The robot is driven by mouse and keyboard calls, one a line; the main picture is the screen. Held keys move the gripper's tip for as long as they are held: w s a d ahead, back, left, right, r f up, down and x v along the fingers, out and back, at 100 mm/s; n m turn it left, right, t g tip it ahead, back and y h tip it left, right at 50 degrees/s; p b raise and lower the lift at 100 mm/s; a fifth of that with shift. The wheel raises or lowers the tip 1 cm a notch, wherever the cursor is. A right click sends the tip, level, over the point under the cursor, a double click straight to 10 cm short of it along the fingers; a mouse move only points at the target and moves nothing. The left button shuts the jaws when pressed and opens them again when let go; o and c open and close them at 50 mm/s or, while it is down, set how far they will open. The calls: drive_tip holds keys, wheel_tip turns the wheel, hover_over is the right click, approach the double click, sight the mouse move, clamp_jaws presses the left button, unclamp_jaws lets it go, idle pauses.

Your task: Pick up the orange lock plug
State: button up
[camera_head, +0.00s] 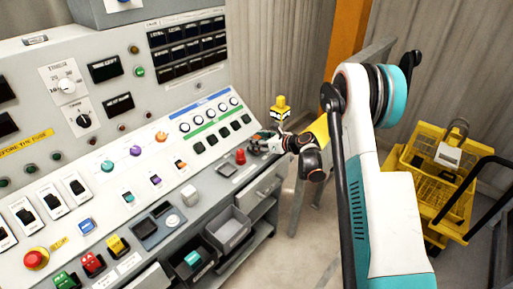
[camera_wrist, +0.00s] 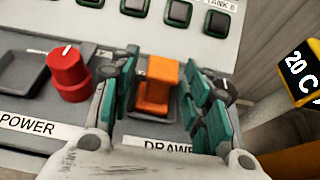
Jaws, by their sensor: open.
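The orange lock plug (camera_wrist: 156,88) stands in a dark square recess on the grey panel, above a label partly reading "DRAWE". My gripper (camera_wrist: 163,95) is open, with its teal-padded fingers on either side of the plug. I cannot tell whether either finger touches it. In the head view my gripper (camera_head: 262,143) is at the right end of the control panel, and the plug cannot be made out there.
A red knob (camera_wrist: 68,72) stands just left of my gripper above a "POWER" label, and also shows in the head view (camera_head: 240,156). A yellow block marked "20 C" (camera_wrist: 302,72) is close on the right. Open drawers (camera_head: 228,228) lie below the panel.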

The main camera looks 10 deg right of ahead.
drive_tip(key=shift+w+a+f, duration=0.25)
drive_tip(key=shift+w+a, duration=0.15)
drive_tip(key=shift+w, duration=0.05)
drive_tip(key=shift+c, duration=0.5)
clamp_jaws()
drive_tip(key=shift+r, duration=0.1)
